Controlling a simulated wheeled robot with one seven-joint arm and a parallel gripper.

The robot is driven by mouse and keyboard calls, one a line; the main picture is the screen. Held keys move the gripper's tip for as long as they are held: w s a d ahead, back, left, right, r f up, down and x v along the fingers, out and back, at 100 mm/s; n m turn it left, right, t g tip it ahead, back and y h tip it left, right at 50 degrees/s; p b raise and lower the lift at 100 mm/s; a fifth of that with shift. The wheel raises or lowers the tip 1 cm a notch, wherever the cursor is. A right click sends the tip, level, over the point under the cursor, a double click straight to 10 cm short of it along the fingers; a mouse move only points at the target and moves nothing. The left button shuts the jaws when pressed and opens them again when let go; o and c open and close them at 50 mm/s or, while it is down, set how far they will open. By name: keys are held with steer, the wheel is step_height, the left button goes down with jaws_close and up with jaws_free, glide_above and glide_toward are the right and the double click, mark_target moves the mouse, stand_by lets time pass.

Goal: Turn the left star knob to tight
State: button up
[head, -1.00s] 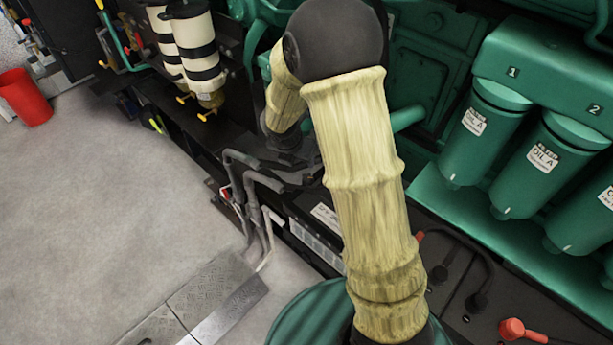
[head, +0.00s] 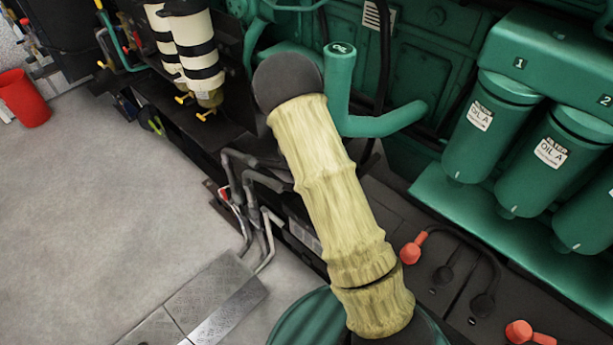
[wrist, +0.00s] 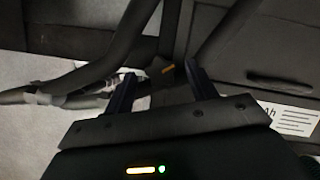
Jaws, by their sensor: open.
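In the wrist view my gripper (wrist: 161,72) is open, with its two dark fingers apart. A small dark piece with an orange mark (wrist: 166,69) shows between and just beyond the fingertips. It may be the star knob, but its shape is too small and dark to be sure. I see no contact between it and the fingers. In the head view my padded arm covers the area below it, and my gripper is hidden there. I cannot make out a star knob in the head view.
Grey pipes (head: 262,215) run beside the dark base frame; dark pipes cross the wrist view (wrist: 125,45). A green pipe (head: 385,122) and green oil filters (head: 480,140) stand to the right. Red-capped cables (head: 413,247) lie on the right.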

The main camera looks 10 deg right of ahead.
steer(key=shift+w+d+f, duration=0.1)
steer(key=shift+f, duration=0.2)
steer(key=c, duration=1)
